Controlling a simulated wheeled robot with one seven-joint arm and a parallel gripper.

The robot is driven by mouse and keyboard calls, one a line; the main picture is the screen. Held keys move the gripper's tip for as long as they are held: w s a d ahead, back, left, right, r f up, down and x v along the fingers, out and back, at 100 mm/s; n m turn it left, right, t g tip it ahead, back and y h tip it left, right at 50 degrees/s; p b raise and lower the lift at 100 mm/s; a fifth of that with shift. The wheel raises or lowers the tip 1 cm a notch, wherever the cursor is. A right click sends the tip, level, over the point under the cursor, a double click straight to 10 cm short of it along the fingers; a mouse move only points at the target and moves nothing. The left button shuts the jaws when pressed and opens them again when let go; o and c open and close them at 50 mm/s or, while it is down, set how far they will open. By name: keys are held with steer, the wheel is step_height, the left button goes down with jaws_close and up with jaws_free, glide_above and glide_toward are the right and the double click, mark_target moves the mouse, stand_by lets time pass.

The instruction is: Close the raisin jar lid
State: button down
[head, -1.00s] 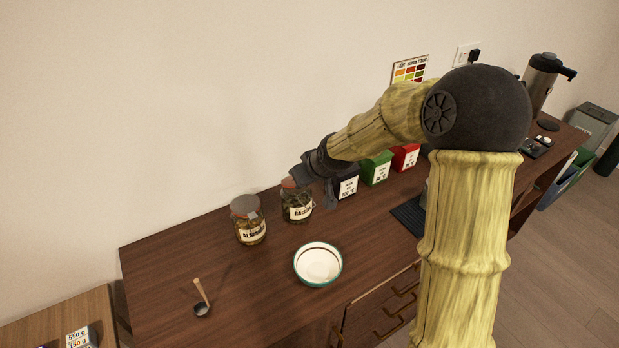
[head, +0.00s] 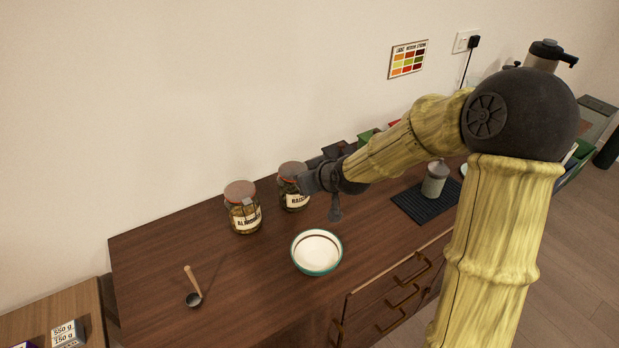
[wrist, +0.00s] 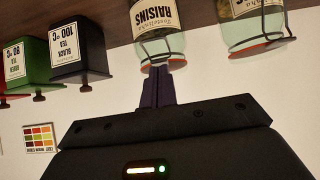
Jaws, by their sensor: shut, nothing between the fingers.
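The raisin jar (head: 295,201) is a glass jar with a RAISINS label, standing upright near the wall on the dark wooden counter. Its reddish-brown lid (head: 292,168) lies across the jar's mouth; whether it is fully latched I cannot tell. The wrist view shows the jar (wrist: 157,18) upside down, with a wire clasp and an orange-red rim. My gripper (head: 308,183) is shut and empty at the jar's right side, near lid height. In the wrist view my fingertips (wrist: 161,72) are close to the rim; contact is unclear.
An almond jar (head: 243,209) stands left of the raisin jar. A white bowl with a teal rim (head: 317,253) is in front, and a scoop (head: 193,289) lies at left. Black and green tea boxes (wrist: 78,45) are near my gripper. The front left counter is mostly clear.

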steer(key=shift+s+d+f, duration=0.15)
steer(key=shift+s+f, duration=0.15)
steer(key=shift+f, duration=0.3)
steer(key=shift+s+d+f, duration=0.1)
steer(key=shift+s+f, duration=0.15)
steer(key=shift+f, duration=0.35)
steer(key=shift+b, duration=0.3)
steer(key=w+r+p+v, duration=0.1)
steer(key=p+v, duration=0.7)
steer(key=v, duration=1)
steer(key=shift+a+p, duration=0.25)
steer(key=shift+p, duration=0.1)
steer(key=shift+r, duration=0.1)
